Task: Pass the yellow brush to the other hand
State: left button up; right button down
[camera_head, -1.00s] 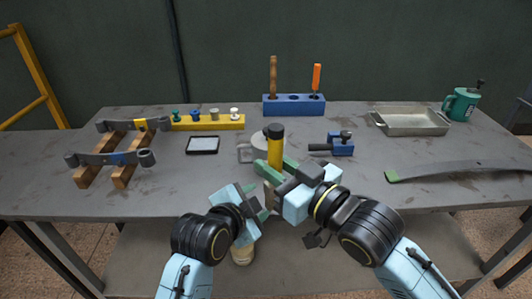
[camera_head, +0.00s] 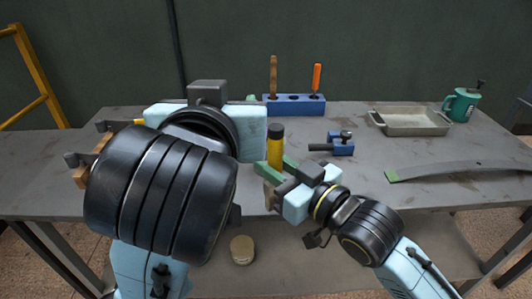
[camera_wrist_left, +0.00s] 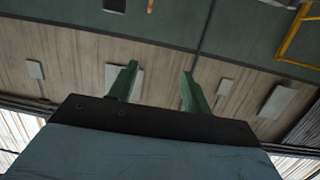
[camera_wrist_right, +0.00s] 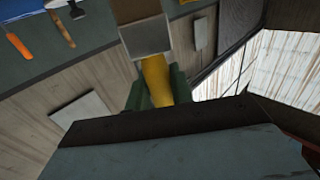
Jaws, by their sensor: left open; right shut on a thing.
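The yellow brush (camera_head: 275,151) stands upright in the head view, its yellow handle with a black end pointing up. My right gripper (camera_head: 279,174) is shut on it, with the green fingers around its lower part. In the right wrist view the yellow handle (camera_wrist_right: 155,80) sits between the fingers, with a grey and tan brush end beyond. My left gripper (camera_wrist_left: 158,82) is open and empty in the left wrist view, facing the wall and ceiling. In the head view its wrist looms large left of the brush and its fingers are hidden.
A blue holder (camera_head: 294,105) with upright tools stands at the back of the table (camera_head: 350,185). A small blue vise-like tool (camera_head: 341,143), a metal tray (camera_head: 411,121), a green can (camera_head: 462,104) and a curved leaf spring (camera_head: 455,169) lie right. My left arm hides most left-side items. A pale jar (camera_head: 242,249) stands below.

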aim_at(281, 138)
pick_arm(q)
jog(key=s+d+f+m+g+h, duration=0.2)
jog(key=s+d+f+h, duration=0.1)
jog(key=s+d+f, duration=0.15)
jog(key=shift+g+y, duration=0.3)
jog(key=x, duration=1.2)
jog(key=shift+d, duration=0.4)
jog(key=shift+c, duration=0.2)
jog(key=c, duration=1)
grip_shut()
pick_arm(e)
jog(key=c, duration=1.1)
grip_release()
jog(key=shift+c, duration=0.2)
